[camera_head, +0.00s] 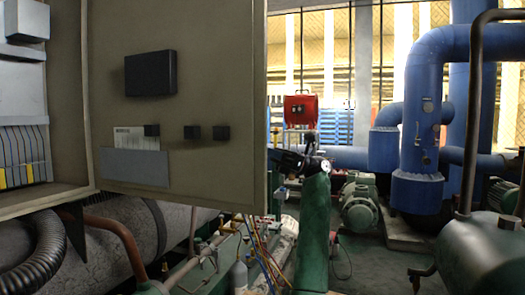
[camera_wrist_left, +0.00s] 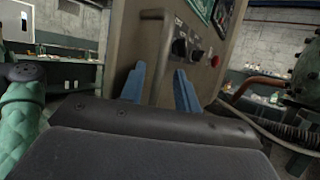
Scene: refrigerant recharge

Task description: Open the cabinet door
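The cabinet door (camera_head: 205,75) stands wide open in the head view, its inner face turned to me. The open cabinet (camera_head: 68,110) is to its left. In the left wrist view the door's outer face (camera_wrist_left: 205,25) shows, with a vertical bar handle (camera_wrist_left: 163,55). The blue fingers of my left gripper (camera_wrist_left: 160,88) are apart, one on each side of the handle; I cannot tell whether they touch it. In the head view a dark wrist part is at the door's right edge, and the fingers are hidden behind the door. My right gripper is not in view.
Below the door are a large grey pipe (camera_head: 115,240), a black corrugated hose (camera_head: 35,255) and thin coloured hoses. Blue pipes (camera_head: 420,120) and a green tank (camera_head: 480,250) stand at the right. A red box (camera_head: 300,110) is farther back.

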